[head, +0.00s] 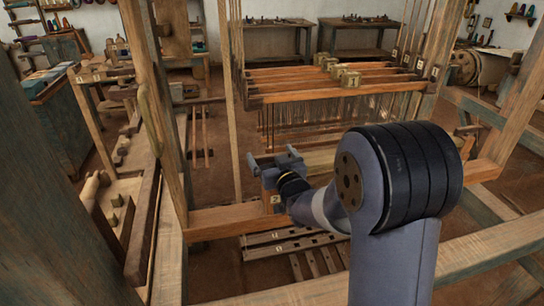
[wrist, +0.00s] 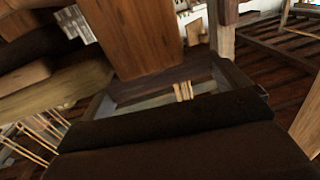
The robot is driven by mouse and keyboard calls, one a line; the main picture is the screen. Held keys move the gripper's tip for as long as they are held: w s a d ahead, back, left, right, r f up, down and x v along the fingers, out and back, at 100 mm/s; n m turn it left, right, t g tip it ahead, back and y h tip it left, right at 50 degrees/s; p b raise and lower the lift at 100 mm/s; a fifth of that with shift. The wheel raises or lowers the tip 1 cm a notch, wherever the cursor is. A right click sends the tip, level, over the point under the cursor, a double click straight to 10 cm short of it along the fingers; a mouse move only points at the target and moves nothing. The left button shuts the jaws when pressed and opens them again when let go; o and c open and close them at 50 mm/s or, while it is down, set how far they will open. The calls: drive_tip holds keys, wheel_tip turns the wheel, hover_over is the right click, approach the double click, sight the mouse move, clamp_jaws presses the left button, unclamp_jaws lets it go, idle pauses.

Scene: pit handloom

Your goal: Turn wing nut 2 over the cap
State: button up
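My gripper (head: 274,160) is in the middle of the head view, above the front wooden beam of the loom. Its two grey fingers stand apart, with nothing seen between them. A small pale tag marked 2 (head: 276,199) is on the beam just below the gripper. I cannot make out wing nut 2 or the cap; my gripper and wrist cover part of that area. In the wrist view, dark brown bars fill the lower part close to the camera, and I cannot tell what they are. No wing nut is recognisable there.
The loom's front beam (head: 218,223) runs below my gripper, between wooden posts (head: 170,110). Heddle shafts (head: 330,90) with numbered blocks (head: 350,79) hang behind it. Slatted treadles (head: 290,242) lie below. A bench with tools (head: 120,165) stands at the left.

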drive_tip(key=shift+c, duration=0.7)
drive_tip(key=shift+b, duration=0.4)
drive_tip(key=shift+f+m+h+b, duration=0.1)
drive_tip(key=shift+m+h+b, duration=0.3)
drive_tip(key=shift+h+b, duration=0.3)
drive_tip(key=shift+m+h+b, duration=0.4)
drive_tip(key=shift+b, duration=0.35)
drive_tip(key=o, duration=0.6)
drive_tip(key=shift+s, duration=0.1)
